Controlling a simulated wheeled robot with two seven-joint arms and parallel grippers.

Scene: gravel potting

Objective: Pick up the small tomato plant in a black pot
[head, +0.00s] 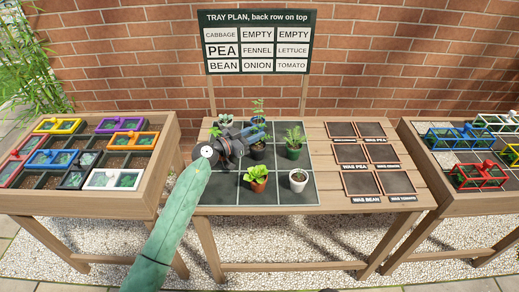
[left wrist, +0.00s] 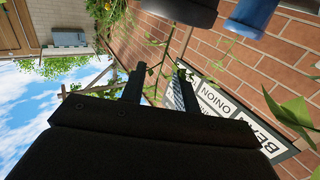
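A small leafy plant in a black pot (head: 257,152) stands on the dark grid mat in the head view, partly hidden by my gripper; it seems to be the tomato plant. My left gripper (head: 250,137) is beside and above this pot, coming from the left. In the left wrist view, my two dark fingers (left wrist: 158,80) stand apart. A thin green stem with leaves (left wrist: 152,72) shows between them, and a dark pot (left wrist: 180,8) shows at the top edge. I cannot tell whether anything touches the fingers.
Neighbouring pots are a green pot (head: 294,153), an orange pot with lettuce (head: 258,186), a white pot (head: 298,183) and another white pot (head: 226,121). A blue pot (left wrist: 249,18) shows in the wrist view. Empty trays (head: 352,152) lie right; coloured frames stand on both side tables.

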